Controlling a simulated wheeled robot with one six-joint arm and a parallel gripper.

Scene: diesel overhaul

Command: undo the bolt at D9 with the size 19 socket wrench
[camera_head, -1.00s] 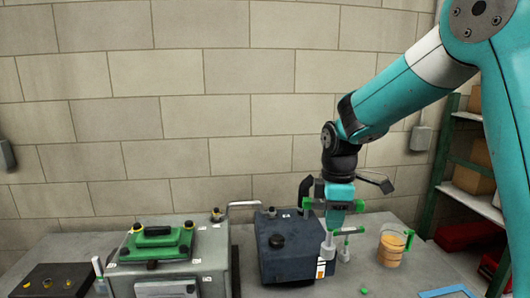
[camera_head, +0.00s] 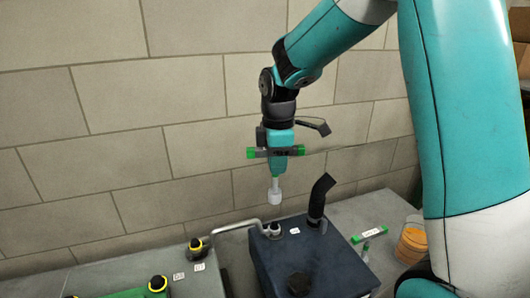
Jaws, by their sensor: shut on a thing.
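Just below the socket, a pipe fitting with a bolt-like head (camera_head: 272,230) sits at the housing's back left corner, next to a small white label (camera_head: 294,231). The label is too small to read, so I cannot tell whether this is D9. The size mark on the wrench is not readable.
A bent pipe (camera_head: 235,227) joins the fitting to a yellow-ringed fitting (camera_head: 197,246) on the grey block. A black elbow hose (camera_head: 320,197) rises from the blue housing near the wrench.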

